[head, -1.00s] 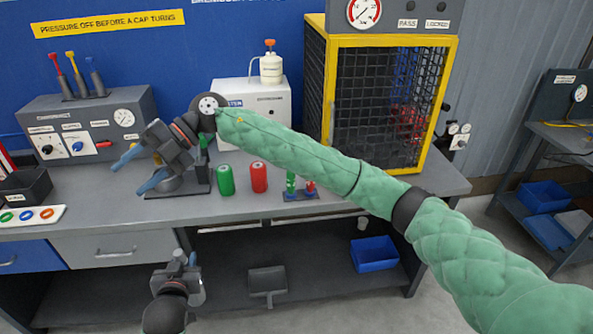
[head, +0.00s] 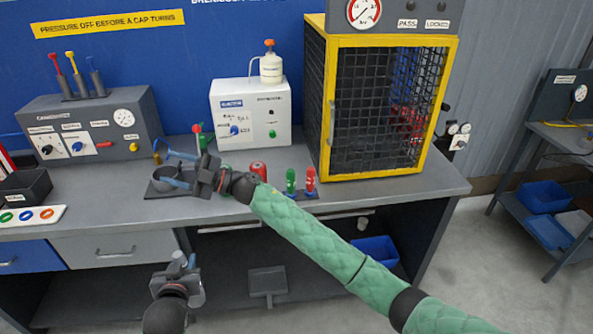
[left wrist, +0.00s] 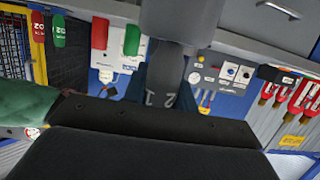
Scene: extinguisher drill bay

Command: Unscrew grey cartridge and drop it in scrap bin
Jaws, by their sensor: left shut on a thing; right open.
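My left gripper (head: 181,264) is low in front of the bench.
A red cylinder (head: 258,169) stands by the right gripper; a green one is mostly hidden. Small green (head: 291,180) and red (head: 310,179) pieces stand beside them. A yellow-framed cage (head: 322,100) is at right. A black tray (head: 25,188) is at left.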

